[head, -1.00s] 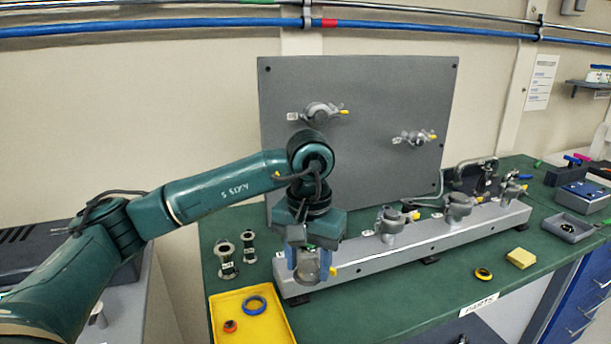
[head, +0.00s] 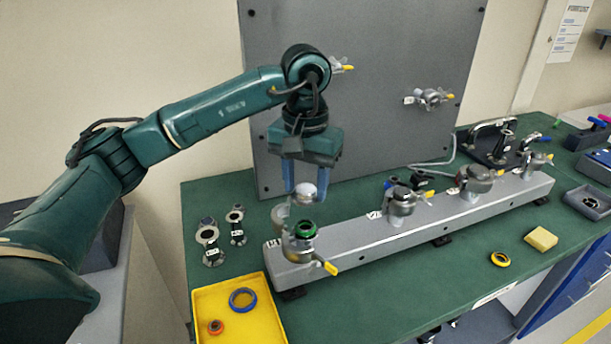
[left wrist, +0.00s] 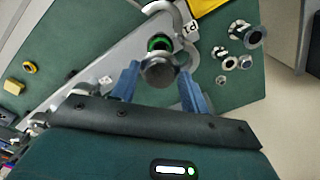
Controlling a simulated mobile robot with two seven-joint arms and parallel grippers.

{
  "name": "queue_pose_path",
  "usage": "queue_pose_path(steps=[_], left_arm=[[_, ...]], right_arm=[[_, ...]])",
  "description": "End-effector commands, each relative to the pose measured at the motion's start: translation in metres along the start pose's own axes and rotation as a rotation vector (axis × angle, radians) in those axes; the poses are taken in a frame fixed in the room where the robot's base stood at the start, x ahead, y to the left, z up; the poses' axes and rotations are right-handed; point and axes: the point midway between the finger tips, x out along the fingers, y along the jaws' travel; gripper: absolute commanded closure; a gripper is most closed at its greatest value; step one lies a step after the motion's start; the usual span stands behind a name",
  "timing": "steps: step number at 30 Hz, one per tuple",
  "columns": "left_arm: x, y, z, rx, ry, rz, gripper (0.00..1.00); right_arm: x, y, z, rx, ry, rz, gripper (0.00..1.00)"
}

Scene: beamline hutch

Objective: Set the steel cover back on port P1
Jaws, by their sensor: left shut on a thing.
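My left gripper (head: 308,190) points down, its blue fingers shut on the steel cover (head: 304,191), a small rounded grey piece. The cover hangs above port P1 (head: 299,250), apart from it, at the left end of the grey rail. A green ring (head: 304,230) sits on top of the port. A clamp with a yellow lever (head: 330,268) is around the port and looks open. In the left wrist view the cover (left wrist: 158,73) is between the fingers, with the green ring (left wrist: 159,43) just beyond it. My right gripper is not in view.
The grey rail (head: 350,236) carries more capped ports to the right. A yellow tray (head: 204,325) with a blue and an orange ring is in front. A grey panel (head: 360,100) rises behind.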

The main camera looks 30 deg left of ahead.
Motion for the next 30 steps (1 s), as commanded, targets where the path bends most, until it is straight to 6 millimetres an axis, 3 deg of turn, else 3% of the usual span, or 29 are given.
queue_pose_path(steps=[15, 30], left_arm=[[0.051, 0.0, 0.0, -0.001, 0.0, -0.001, 0.78], [0.057, 0.0, 0.0, -0.001, 0.0, 0.0, 0.78]], right_arm=[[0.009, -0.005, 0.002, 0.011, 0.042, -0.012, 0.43], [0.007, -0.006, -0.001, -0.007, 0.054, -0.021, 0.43]])
